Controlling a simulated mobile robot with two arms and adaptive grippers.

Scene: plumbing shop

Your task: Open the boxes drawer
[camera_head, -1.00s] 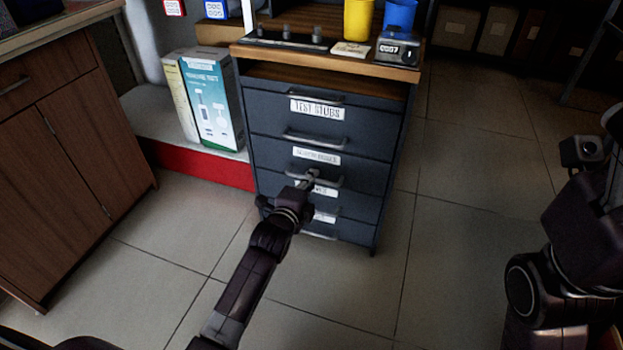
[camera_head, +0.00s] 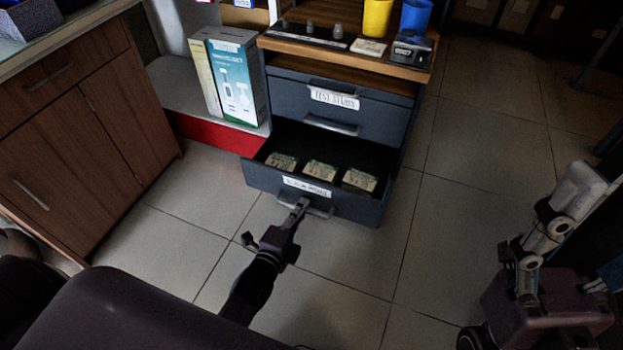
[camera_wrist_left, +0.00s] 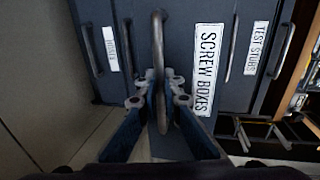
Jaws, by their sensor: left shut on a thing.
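The screw boxes drawer (camera_head: 350,207) of the dark grey cabinet is pulled well out in the head view. Three small boxes lie in a row inside it, one of them the middle box (camera_head: 320,171). My left gripper (camera_head: 302,206) is shut on the drawer's bar handle (camera_head: 319,212). In the left wrist view, the gripper's fingers (camera_wrist_left: 161,82) close around the handle (camera_wrist_left: 158,40), beside the label "SCREW BOXES" (camera_wrist_left: 207,70). Parts of my right arm show at the right edge of the head view; its finger state is unclear.
The test stubs drawer (camera_head: 290,95) above is shut. Yellow (camera_head: 377,17) and blue cups (camera_head: 415,16) stand on the cabinet top. A tall carton (camera_head: 235,80) stands left on a red-edged ledge. A wooden cabinet (camera_head: 90,130) is at left.

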